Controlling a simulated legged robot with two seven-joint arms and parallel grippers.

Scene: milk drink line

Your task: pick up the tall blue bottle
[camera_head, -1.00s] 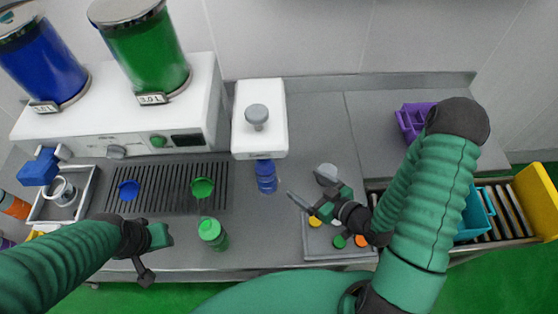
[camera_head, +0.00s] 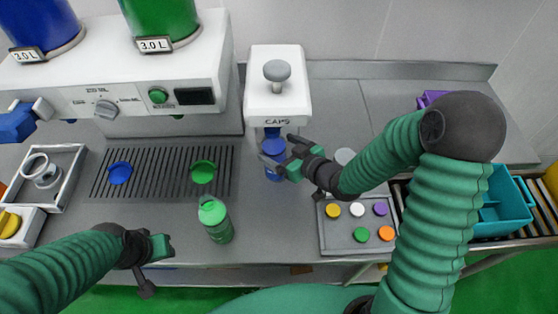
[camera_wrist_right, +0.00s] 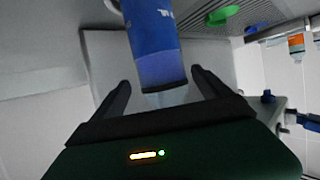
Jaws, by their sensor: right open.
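In the right wrist view the blue bottle (camera_wrist_right: 153,45) shows between the two spread fingers of the right gripper (camera_wrist_right: 162,88). I cannot tell whether the fingers touch it. My left gripper (camera_head: 152,262) is at the front edge of the counter at the left, away from the bottle; its finger opening is unclear.
The white CAPS machine (camera_head: 277,100) stands right behind the bottle. A green bottle (camera_head: 217,222) stands to the front left. A tray (camera_head: 345,239) of coloured caps lies to the right. A drip grate (camera_head: 140,182) holds blue and green caps. A teal crate (camera_head: 505,215) sits on the conveyor.

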